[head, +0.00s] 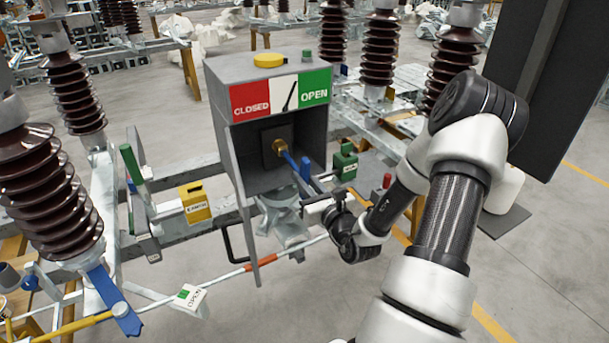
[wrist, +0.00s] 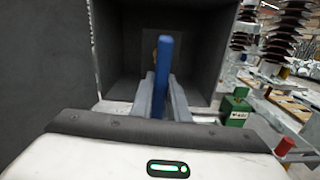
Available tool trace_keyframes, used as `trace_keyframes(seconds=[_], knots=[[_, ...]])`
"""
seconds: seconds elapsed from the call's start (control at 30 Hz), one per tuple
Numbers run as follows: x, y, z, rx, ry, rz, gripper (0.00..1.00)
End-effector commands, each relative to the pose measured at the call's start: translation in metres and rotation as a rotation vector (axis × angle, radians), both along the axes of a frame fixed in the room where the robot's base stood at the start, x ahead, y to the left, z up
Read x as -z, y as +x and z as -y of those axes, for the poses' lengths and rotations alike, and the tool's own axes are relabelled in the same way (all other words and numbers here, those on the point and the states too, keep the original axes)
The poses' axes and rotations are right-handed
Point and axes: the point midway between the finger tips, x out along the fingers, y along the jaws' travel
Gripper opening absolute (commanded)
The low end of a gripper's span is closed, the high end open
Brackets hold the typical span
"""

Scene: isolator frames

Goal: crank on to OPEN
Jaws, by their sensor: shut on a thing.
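The crank (head: 289,158) is a blue bar on a brass hub (head: 279,146) inside the open front of a grey drive box (head: 228,142). The box's indicator plate has a red CLOSED field (head: 250,98), a white middle and a green OPEN field (head: 314,88). The black pointer (head: 291,95) stands in the white part near OPEN, its top leaning right. My gripper (head: 312,184) is at the box's lower right front. In the wrist view, my gripper (wrist: 161,88) has its grey fingers on both sides of the upright-looking blue crank handle (wrist: 165,62), shut on it. The fingers hide part of it.
A green block (head: 345,160) and a red knob (head: 387,181) stand right of the box. A yellow tag block (head: 195,203) sits left on the rail. Brown insulators (head: 45,190) flank the frame. A dark panel (head: 550,80) is at right.

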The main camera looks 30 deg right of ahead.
Motion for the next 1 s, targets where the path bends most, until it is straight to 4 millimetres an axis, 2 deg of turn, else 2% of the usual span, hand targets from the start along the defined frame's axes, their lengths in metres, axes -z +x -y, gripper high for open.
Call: trace_keyframes(seconds=[0.1,1.0], knots=[[-0.006,0.000,-0.004,-0.003,0.139,-0.003,0.00],[-0.006,-0.001,-0.016,-0.007,1.101,-0.007,0.00]])
